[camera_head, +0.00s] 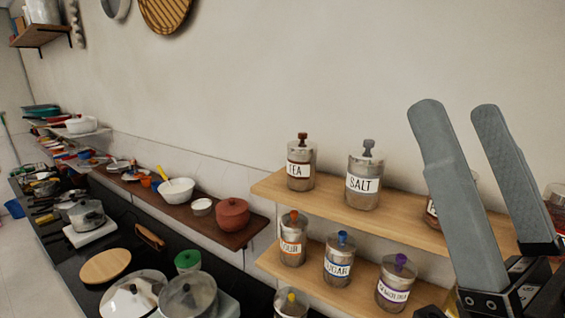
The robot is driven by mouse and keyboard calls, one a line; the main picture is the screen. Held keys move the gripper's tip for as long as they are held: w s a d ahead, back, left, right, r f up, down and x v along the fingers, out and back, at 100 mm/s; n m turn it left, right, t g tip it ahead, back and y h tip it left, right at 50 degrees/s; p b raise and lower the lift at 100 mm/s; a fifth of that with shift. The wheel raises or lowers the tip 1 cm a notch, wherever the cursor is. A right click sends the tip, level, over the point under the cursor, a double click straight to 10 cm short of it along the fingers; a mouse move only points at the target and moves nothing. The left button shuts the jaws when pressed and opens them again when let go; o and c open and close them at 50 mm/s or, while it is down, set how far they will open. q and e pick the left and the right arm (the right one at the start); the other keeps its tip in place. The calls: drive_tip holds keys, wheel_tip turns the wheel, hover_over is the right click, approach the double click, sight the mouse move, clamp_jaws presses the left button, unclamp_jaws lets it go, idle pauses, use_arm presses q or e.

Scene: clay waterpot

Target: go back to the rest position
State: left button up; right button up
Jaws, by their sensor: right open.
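My right gripper (457,108) rises from the lower right with its two grey fingers pointing up. It is open, with only bare wall showing between its fingertips. It stands in front of the right part of the wooden jar shelves and partly hides a jar there. A reddish clay pot (232,216) with a lid sits upright on the dark brown shelf (215,230), well to the left of the gripper and apart from it. My left gripper is not in view.
The upper wooden shelf (400,220) holds a tea jar (300,168) and a salt jar (363,183). Pots and lids crowd the black counter (140,215). The wall above is clear around the fingertips.

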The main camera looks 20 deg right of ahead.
wheel_tip(320, 180, up, 12)
drive_tip(key=w+g+p, duration=0.1)
drive_tip(key=w+p, duration=0.1)
drive_tip(key=p, duration=1.2)
wheel_tip(320, 180, down, 46)
drive_tip(key=b, duration=4.6)
drive_tip(key=shift+d+n+h+b, duration=0.15)
drive_tip(key=shift+n+h+b, duration=0.15)
drive_tip(key=shift+n, duration=0.1)
drive_tip(key=shift+f, duration=0.15)
